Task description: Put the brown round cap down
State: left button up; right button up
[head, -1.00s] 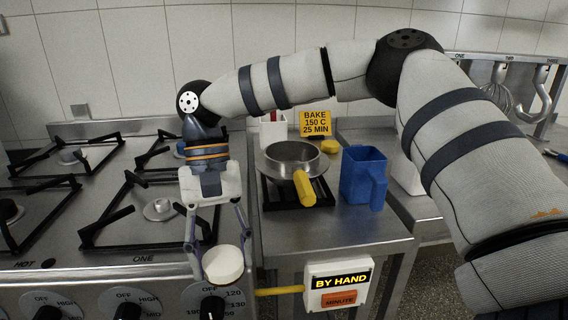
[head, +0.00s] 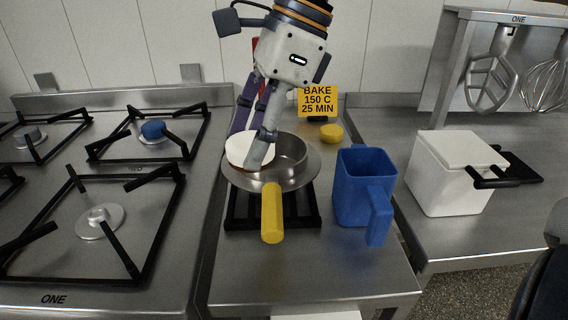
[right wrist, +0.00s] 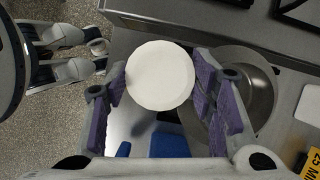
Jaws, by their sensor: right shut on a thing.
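My right gripper (head: 250,146) is shut on a round cap (head: 240,150) with a white top face and a thin brown edge. It holds the cap tilted over the left part of the steel pan (head: 300,180). The cap overlaps the pan's rim in the head view; I cannot tell whether they touch. In the right wrist view the cap's white face (right wrist: 160,77) is between the purple finger pads, with the pan (right wrist: 250,90) to its right. What looks like my left gripper (right wrist: 92,48) shows at upper left there, its opening unclear; the head view does not show it.
The pan, with a yellow handle (head: 272,215), sits on a black grate (head: 308,212). A blue jug (head: 362,190) stands right of it. A yellow round thing (head: 331,134) lies behind, below a bake sign (head: 318,101). Bare counter (head: 305,275) is in front; a white box (head: 455,175) stands right.

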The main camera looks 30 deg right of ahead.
jog(key=w+d+f, duration=0.4)
jog(key=w+d+f+b, duration=0.1)
jog(key=w+d+f, duration=0.3)
jog(key=w+f, duration=0.1)
jog(key=shift+w+d, duration=0.2)
jog(key=shift+w, duration=0.05)
jog(key=shift+w+d+f, duration=0.15)
jog(key=shift+d+f, duration=0.05)
pick_arm(q)
jog(key=shift+s+a+f+g+b, duration=0.1)
jog(key=shift+s+f+g+b, duration=0.3)
jog(key=shift+s+f, duration=0.8)
pick_arm(e)
jog(key=shift+w+d+f, duration=0.15)
jog(key=shift+f, duration=1.55)
pick_arm(q)
jog(key=shift+r, duration=0.1)
pick_arm(e)
jog(key=o, duration=0.8)
jog(key=shift+f, duration=0.2)
jog(key=shift+o, duration=1)
jog(key=shift+r, duration=0.1)
